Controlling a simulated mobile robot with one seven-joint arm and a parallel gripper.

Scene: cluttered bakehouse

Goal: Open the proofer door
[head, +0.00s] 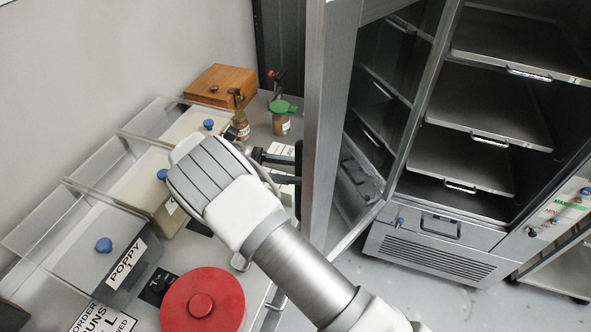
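The proofer (430,250) is a steel cabinet at the right. Its interior shows several shelves with small handles. The proofer door (322,110), steel-framed with a dark glass pane, stands swung open to the left of the cabinet, seen nearly edge-on. A dark upright bar (298,182), which looks like the door's handle, runs along the door's left side. My gripper (282,165) is at the left side of the door, its dark fingers close to this bar. My wrist hides part of the gripper, so I cannot tell whether the fingers touch or grip the bar.
A counter at the left holds clear-lidded bins, one labelled POPPY (105,245), a red round lid (202,302), a wooden box (220,86) and a green-topped jar (282,118). They stand close to my wrist. The floor (400,300) before the proofer is clear.

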